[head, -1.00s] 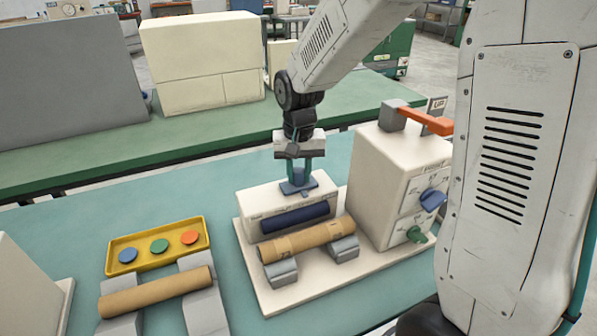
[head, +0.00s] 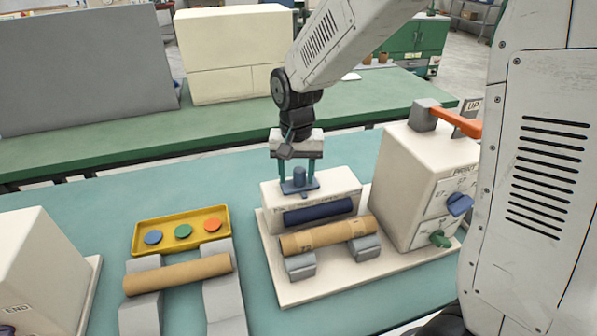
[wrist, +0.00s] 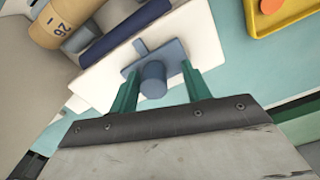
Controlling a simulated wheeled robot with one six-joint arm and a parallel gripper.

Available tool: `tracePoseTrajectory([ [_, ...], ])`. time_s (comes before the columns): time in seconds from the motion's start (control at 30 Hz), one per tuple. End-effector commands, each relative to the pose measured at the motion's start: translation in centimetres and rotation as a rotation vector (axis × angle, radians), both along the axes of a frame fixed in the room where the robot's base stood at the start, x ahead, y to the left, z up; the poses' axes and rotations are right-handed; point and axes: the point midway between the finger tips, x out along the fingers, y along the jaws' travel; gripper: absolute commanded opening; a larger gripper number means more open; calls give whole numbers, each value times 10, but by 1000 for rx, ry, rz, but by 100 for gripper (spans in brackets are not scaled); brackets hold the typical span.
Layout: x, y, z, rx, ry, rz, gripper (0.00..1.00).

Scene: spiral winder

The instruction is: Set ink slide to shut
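The ink slide (head: 299,188), a blue plate with a round upright knob (head: 299,174), sits on top of the cream ink box (head: 345,188) with a dark blue roller in its front. The plate lies left of the box's middle in the head view. My gripper (head: 298,176) points down with its two teal fingers on either side of the knob. In the wrist view the knob (wrist: 152,80) stands between the parted fingers. The left finger there is very close to it, perhaps touching, and a gap shows at the right finger. No open or shut marking is readable.
A cardboard tube (head: 325,236) rests on grey cradles in front of the ink box. A cream machine (head: 418,180) with an orange lever (head: 458,122) stands right. A yellow tray (head: 140,243) with coloured discs and another tube (head: 178,273) lie left. The teal table between is clear.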

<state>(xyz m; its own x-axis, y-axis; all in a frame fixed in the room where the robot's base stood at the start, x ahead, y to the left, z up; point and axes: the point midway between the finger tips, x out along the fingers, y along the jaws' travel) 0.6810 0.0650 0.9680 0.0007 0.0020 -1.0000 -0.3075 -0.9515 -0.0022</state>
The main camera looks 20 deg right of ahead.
Motion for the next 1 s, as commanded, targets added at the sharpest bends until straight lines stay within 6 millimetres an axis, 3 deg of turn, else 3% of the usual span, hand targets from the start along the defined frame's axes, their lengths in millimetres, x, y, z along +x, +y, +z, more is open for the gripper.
tracePoseTrajectory([
  [0.27,1,-2,8,0,-1,-3,48],
  [0.7,0,0,73,-1,-2,0,48],
  [1.0,0,0,78,-1,0,1,48],
])
